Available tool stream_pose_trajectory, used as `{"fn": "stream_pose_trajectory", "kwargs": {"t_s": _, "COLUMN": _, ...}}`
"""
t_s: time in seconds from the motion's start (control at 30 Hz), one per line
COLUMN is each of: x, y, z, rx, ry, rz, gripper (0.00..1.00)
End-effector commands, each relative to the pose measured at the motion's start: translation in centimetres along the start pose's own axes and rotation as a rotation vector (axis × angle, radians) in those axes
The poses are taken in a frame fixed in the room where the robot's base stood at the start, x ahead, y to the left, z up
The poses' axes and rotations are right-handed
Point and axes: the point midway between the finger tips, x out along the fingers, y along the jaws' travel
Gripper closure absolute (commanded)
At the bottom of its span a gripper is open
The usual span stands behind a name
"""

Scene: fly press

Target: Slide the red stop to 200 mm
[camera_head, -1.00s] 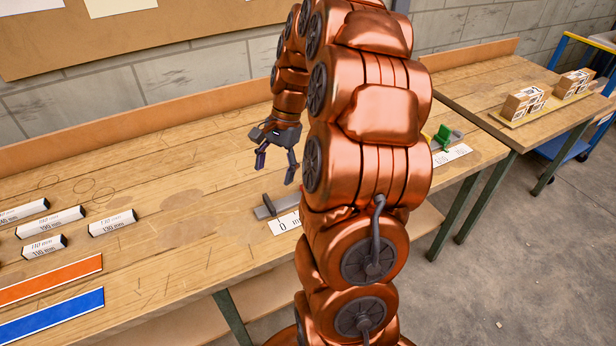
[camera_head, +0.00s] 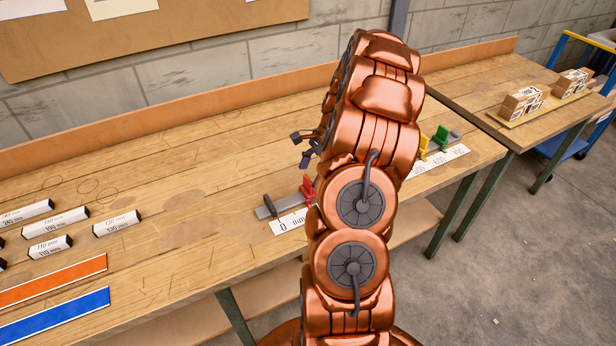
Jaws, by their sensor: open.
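The red stop (camera_head: 308,188) stands upright near the left, zero end of a grey rail (camera_head: 289,201). A white scale strip (camera_head: 288,224) runs along the rail's front, with 0 mm at its left end. My arm hides the middle of the rail and scale, and no 200 mm mark is readable. A yellow stop (camera_head: 424,146) and a green stop (camera_head: 441,136) stand near the right end. My gripper (camera_head: 305,160) is open and empty, above the red stop in the picture and apart from it. My arm partly hides it.
Labelled white blocks (camera_head: 56,222) lie on the bench at left, behind an orange strip (camera_head: 52,283) and a blue strip (camera_head: 55,315). A dark upright end piece (camera_head: 269,205) stands at the rail's left end. Boxes (camera_head: 523,102) sit on the right-hand bench. The bench behind the rail looks clear.

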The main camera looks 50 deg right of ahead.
Motion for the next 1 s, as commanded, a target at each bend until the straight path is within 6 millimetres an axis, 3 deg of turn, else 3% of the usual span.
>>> {"fn": "stream_pose_trajectory", "kwargs": {"t_s": 0.23, "x": 2.3, "y": 0.0, "z": 0.1, "rx": 0.000, "ry": 0.001, "rz": -0.001, "gripper": 0.25}}
{"fn": "stream_pose_trajectory", "kwargs": {"t_s": 0.57, "x": 2.8, "y": 0.0, "z": 0.0, "rx": -0.001, "ry": 0.001, "rz": 0.000, "gripper": 0.25}}
{"fn": "stream_pose_trajectory", "kwargs": {"t_s": 1.0, "x": 2.8, "y": 0.0, "z": 0.0, "rx": -0.001, "ry": 0.001, "rz": 0.000, "gripper": 0.69}}
